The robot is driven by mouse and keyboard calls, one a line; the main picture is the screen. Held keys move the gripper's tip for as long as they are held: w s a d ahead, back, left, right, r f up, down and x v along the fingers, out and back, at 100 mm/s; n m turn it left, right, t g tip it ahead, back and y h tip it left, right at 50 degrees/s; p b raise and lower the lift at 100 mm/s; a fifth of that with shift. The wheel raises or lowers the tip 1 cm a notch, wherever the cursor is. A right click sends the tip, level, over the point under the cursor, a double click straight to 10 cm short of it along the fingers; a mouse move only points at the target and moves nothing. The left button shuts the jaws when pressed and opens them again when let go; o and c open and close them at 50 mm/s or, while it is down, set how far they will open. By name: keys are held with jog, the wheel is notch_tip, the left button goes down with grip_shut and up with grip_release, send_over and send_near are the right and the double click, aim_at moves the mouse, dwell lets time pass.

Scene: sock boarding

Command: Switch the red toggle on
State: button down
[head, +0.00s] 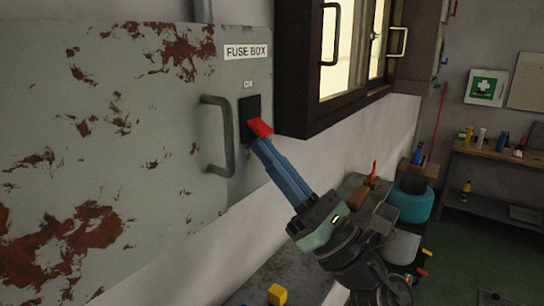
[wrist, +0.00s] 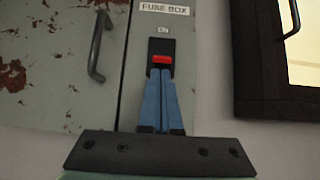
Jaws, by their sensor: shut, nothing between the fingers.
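The red toggle (head: 260,127) sits on a black switch plate (head: 250,108) on the grey fuse box, below the "ON" label (head: 248,85). In the head view it sticks out from the plate and slants downward. The red toggle also shows in the wrist view (wrist: 162,60), just beyond my fingertips. My gripper (head: 261,145) has blue fingers that are shut and empty. The tips are at the underside of the toggle, touching it or very close; I cannot tell which. The fingertips hide the lower part of the plate.
The rusty fuse box door (head: 110,130) has a grey handle (head: 219,135) just left of the switch. A dark-framed cabinet (head: 318,70) juts out at the right. A cluttered bench (head: 350,190) runs below. Free space lies in front of the fuse box.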

aim_at(267, 131)
jog(key=shift+s+d+r+g+h+p, duration=0.25)
jog(key=shift+r+g+h+p, duration=0.15)
jog(key=shift+h+p, duration=0.2)
jog(key=shift+s+d+r+g+h+p, duration=0.1)
jog(key=shift+d+r+g+h+p, duration=0.15)
jog(key=shift+g+h+p, duration=0.3)
jog(key=shift+s+d+r+g+h+p, duration=0.25)
jog(key=shift+r+g+h+p, duration=0.45)
jog(key=shift+h+p, duration=0.35)
jog(key=shift+s+d+r+g+h+p, duration=0.1)
jog(key=shift+d+r+g+h+p, duration=0.1)
jog(key=shift+r+g+h+p, duration=0.7)
jog(key=shift+f, duration=0.4)
